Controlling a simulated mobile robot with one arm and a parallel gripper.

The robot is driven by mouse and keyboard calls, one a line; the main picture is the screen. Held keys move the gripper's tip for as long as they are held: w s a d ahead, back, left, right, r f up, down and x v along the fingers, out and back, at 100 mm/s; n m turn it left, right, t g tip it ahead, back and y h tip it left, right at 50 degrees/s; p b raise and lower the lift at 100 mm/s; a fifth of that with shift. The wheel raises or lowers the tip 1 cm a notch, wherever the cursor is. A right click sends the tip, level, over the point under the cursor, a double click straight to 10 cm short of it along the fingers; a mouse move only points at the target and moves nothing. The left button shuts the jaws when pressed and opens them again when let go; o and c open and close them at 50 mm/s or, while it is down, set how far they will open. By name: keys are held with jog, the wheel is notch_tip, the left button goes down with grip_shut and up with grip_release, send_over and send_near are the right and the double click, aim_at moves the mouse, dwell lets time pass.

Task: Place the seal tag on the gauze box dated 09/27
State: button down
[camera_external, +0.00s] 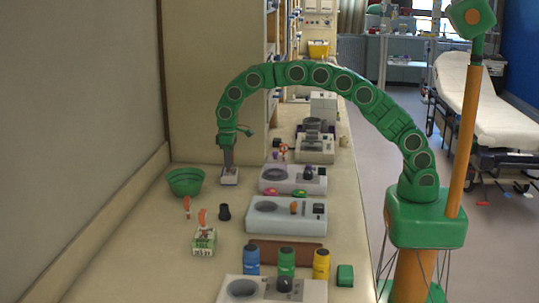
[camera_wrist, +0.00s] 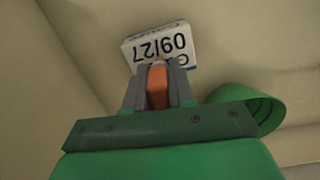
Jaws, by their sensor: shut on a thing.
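My gripper (camera_wrist: 158,84) is shut on an orange seal tag (camera_wrist: 157,86), which shows between its grey fingers in the wrist view. Just beyond the fingertips is a small white gauze box (camera_wrist: 178,46) with 09/27 printed on it, upside down in this view. In the external view my gripper (camera_external: 229,165) points down right over the white box (camera_external: 229,178) on the counter. The tag is not distinguishable there. I cannot tell whether the tag touches the box.
A green bowl (camera_external: 185,182) stands just left of the box. Nearer are an orange piece (camera_external: 187,206), a black cup (camera_external: 224,212) and a green-and-white box (camera_external: 204,243) with an orange piece at its top. Grey devices (camera_external: 287,216) line the right side of the counter (camera_external: 150,255).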

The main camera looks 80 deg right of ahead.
jog(key=shift+f, duration=0.15)
jog(key=c, duration=1)
grip_release()
jog(key=shift+o, duration=0.2)
notch_tip(320, 180, up, 12)
jog(key=shift+r, duration=0.15)
jog(key=shift+r, duration=0.1)
